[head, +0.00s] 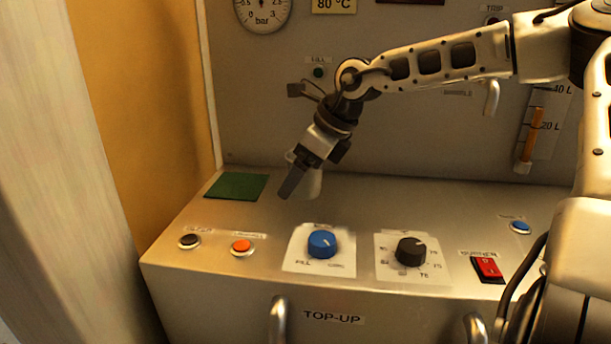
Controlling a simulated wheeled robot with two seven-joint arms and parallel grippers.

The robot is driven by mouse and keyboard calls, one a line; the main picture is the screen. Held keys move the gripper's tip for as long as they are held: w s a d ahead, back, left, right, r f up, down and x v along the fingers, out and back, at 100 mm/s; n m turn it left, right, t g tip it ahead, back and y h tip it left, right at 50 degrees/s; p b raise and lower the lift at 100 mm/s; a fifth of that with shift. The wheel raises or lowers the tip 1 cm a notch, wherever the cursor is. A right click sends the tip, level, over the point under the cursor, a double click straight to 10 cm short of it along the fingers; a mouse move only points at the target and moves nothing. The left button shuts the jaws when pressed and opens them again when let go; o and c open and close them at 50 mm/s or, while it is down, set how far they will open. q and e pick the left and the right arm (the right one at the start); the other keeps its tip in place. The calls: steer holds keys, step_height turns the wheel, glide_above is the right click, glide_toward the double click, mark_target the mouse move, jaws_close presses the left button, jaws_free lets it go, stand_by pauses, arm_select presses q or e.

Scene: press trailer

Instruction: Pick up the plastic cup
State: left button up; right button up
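A pale, whitish cup (314,184) shows at the back of the sloped metal panel top, left of the middle. It is partly hidden behind my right gripper (293,184). The arm of this gripper comes in from the right and the gripper points down and to the left. A dark finger crosses in front of the cup, and a small pale edge shows on the finger's left side. The other finger is hidden, so I cannot tell whether the gripper is closed on the cup or only around or beside it. My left gripper is not in view.
A green mat (236,186) lies left of the cup. In front are a black button (189,241), an orange button (241,246), a blue knob (322,243), a black knob (410,250) and a red switch (487,268). A wall with a gauge (262,12) stands behind.

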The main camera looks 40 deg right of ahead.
steer(key=c, duration=1)
steer(key=shift+c, duration=0.2)
steer(key=shift+r, duration=0.1)
